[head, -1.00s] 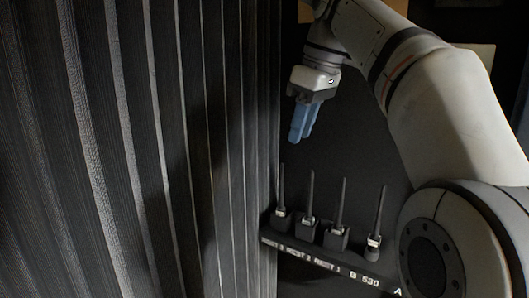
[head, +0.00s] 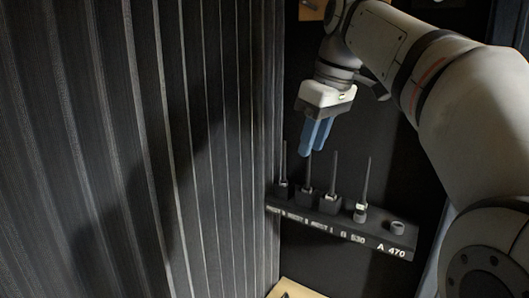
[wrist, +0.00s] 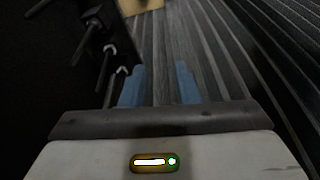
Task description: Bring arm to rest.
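My gripper (head: 316,138) hangs from the arm with its blue fingers pointing down, in front of the dark back wall. In the head view it is above the rack of antennas, with its fingertips close over the rods in the picture; how far apart they are in depth I cannot tell. In the wrist view my gripper (wrist: 160,85) has its two blue fingers apart, with nothing between them. The fingers touch nothing that I can see.
A black labelled rack (head: 315,222) holds several upright antennas (head: 333,180); its right-end socket (head: 397,227) is empty. A ribbed dark curtain or panel (head: 150,150) fills the left side. A tan surface (head: 295,290) shows at the bottom.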

